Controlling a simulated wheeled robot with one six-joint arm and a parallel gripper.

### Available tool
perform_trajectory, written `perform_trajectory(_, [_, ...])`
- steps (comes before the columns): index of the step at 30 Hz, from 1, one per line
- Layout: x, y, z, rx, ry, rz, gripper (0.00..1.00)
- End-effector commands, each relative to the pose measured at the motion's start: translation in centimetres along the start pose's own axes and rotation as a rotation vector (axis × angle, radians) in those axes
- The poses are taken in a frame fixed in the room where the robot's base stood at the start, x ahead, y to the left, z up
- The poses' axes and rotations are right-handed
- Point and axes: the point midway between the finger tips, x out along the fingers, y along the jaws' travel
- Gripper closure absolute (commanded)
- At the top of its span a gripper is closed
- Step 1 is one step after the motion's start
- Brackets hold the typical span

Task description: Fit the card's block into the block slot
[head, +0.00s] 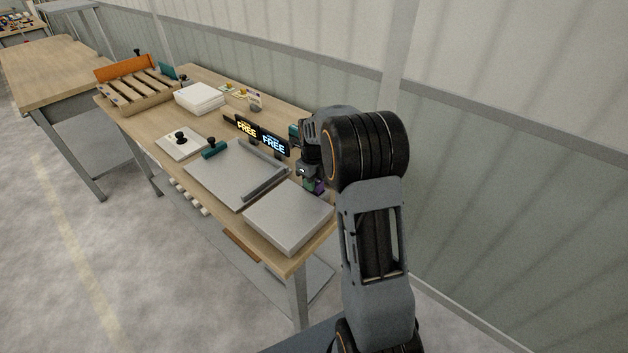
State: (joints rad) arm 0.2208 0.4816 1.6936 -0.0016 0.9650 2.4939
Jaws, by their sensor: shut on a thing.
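My gripper (309,178) is at the right end of the table, over its back edge and partly hidden by my own arm. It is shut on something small. A small purple piece (318,186) shows just below the fingers, with a bit of green beside it; it is too small to tell its shape or whether it is the held thing. Two black signs reading FREE, one with yellow letters (246,127) and one with blue letters (273,144), stand left of the gripper. I cannot make out the card or the block slot.
A grey plate with a raised bar (222,173) and a grey slab (288,217) lie in front of the gripper. Farther left are a white pad with a black knob (182,141), a white box (200,98) and a slatted wooden rack (136,91). A wall runs close behind.

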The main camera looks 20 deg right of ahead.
Motion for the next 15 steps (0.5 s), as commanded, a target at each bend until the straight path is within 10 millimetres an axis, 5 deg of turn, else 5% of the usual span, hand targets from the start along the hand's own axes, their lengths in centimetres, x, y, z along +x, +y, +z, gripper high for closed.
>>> perform_trajectory(7, [0.34, 0.00, 0.00, 0.000, 0.000, 0.000, 0.96])
perform_trajectory(8, [0.37, 0.01, -0.01, 0.000, 0.000, 0.000, 0.67])
perform_trajectory(15, [0.27, 0.01, -0.01, 0.000, 0.000, 0.000, 0.44])
